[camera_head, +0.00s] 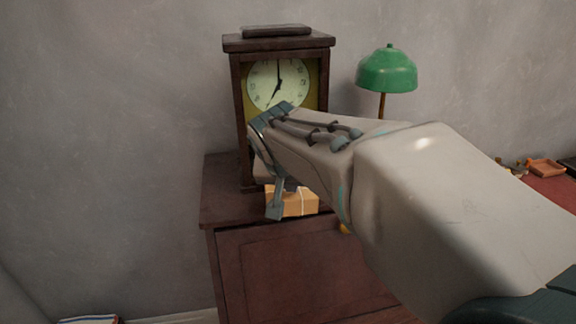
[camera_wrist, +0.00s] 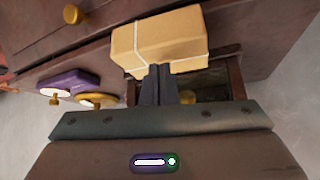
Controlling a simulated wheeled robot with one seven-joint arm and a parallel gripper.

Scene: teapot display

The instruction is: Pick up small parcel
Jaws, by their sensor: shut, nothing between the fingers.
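The small parcel (camera_head: 300,204) is a tan box tied with pale string. It sits on the dark wooden cabinet (camera_head: 222,205), in front of the clock, and my gripper partly hides it in the head view. My gripper (camera_head: 274,212) points down at the parcel's left side. In the wrist view the parcel (camera_wrist: 178,38) lies just beyond my fingertips (camera_wrist: 158,70). The dark fingers are together with nothing between them and overlap the parcel's near edge. I cannot tell whether they touch it.
A wooden clock (camera_head: 242,110) with a dark flat object (camera_head: 276,30) on top stands behind my gripper. A green lamp (camera_head: 387,72) is to the right. The wrist view shows a purple item (camera_wrist: 68,82) and a gold round object (camera_wrist: 96,100) left of the fingers.

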